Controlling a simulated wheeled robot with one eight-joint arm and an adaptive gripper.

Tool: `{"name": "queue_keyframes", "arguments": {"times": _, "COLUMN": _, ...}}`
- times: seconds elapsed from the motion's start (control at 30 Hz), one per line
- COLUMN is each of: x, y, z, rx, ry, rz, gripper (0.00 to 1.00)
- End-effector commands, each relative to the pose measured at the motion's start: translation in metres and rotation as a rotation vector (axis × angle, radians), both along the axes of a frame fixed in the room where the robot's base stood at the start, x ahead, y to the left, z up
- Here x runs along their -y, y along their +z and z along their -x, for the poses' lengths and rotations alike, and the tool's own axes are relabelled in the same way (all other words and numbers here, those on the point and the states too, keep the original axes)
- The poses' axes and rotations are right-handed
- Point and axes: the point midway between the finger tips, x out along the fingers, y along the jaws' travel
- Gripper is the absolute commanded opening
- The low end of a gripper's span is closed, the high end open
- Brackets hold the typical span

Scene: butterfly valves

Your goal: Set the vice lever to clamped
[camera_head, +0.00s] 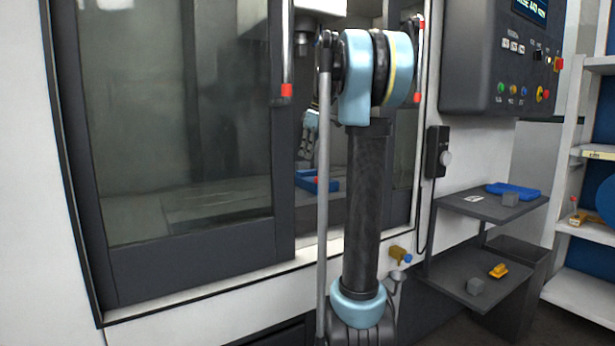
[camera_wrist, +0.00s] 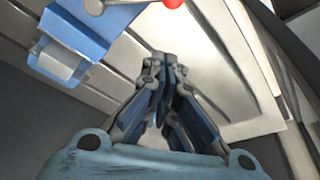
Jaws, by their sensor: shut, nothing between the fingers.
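The blue vice (camera_head: 325,185) sits inside the machine, partly hidden behind the door edge and my arm in the head view. In the wrist view the vice (camera_wrist: 78,32) is at the upper left, with a pale block (camera_wrist: 58,62) at its jaw. The vice lever shows as a metal rod (camera_wrist: 145,2) with a red ball (camera_wrist: 173,3), cut off by the top edge. My gripper (camera_wrist: 165,62) is shut and empty, with its tips below the red ball in the picture and apart from it. In the head view my gripper (camera_head: 306,150) shows small, above the vice.
The machine's dark-framed glass door (camera_head: 180,130) stands left of the opening; another door panel (camera_head: 402,150) is to the right. Slatted pale metal (camera_wrist: 105,85) lies beneath the vice. A side shelf (camera_head: 480,207) and control panel (camera_head: 500,60) stand outside at right.

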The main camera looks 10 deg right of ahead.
Motion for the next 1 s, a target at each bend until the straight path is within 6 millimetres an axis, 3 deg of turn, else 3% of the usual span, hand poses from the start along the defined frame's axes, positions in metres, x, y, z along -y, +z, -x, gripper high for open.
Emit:
{"name": "queue_keyframes", "arguments": {"times": 0.27, "x": -0.006, "y": -0.021, "z": -0.004, "rx": 0.0, "ry": 0.001, "rz": 0.0, "gripper": 0.0}}
{"name": "queue_keyframes", "arguments": {"times": 0.73, "x": -0.027, "y": -0.099, "z": -0.017, "rx": 0.0, "ry": 0.001, "rz": 0.0, "gripper": 0.0}}
{"name": "queue_keyframes", "arguments": {"times": 1.0, "x": 0.003, "y": -0.089, "z": 0.002, "rx": 0.0, "ry": -0.003, "rz": 0.0, "gripper": 0.0}}
